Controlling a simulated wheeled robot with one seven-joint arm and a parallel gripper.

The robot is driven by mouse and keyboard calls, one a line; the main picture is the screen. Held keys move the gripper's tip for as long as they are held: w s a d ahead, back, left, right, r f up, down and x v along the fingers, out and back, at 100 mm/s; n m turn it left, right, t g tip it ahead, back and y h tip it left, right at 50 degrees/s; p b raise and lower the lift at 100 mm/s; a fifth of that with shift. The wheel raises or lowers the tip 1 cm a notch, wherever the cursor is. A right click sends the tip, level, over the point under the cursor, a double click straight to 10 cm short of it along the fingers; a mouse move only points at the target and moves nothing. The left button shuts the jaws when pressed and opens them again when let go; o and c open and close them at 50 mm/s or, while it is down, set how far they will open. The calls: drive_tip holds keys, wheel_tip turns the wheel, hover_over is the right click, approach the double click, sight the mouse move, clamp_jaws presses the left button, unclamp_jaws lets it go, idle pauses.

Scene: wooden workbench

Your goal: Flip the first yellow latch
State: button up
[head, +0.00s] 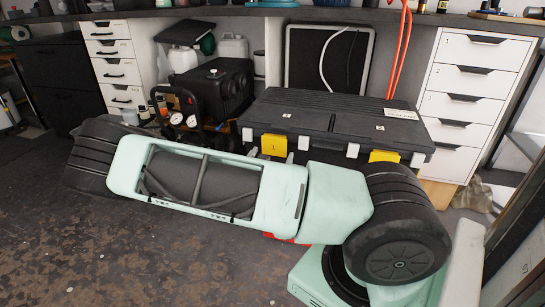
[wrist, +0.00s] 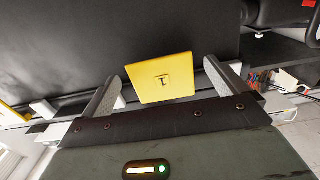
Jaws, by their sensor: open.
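A black case (head: 325,112) with white clips and two yellow latches stands on the floor under the bench. The first yellow latch (head: 273,145) is on the left of its front side; the other yellow latch (head: 384,156) is on the right. In the wrist view the first latch (wrist: 163,78) shows a small mark like an upside-down 1. My gripper (wrist: 160,72) is open, one grey finger on each side of this latch, with gaps showing. I cannot tell its depth from the latch. In the head view my forearm hides most of the gripper.
A white drawer unit (head: 470,95) stands right of the case, and another (head: 115,62) stands at the far left. A black compressor (head: 215,88) with gauges is left of the case. The floor (head: 120,250) at front left is clear.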

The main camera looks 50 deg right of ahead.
drive_tip(key=shift+x, duration=0.75)
drive_tip(key=c, duration=1)
drive_tip(key=shift+r, duration=0.1)
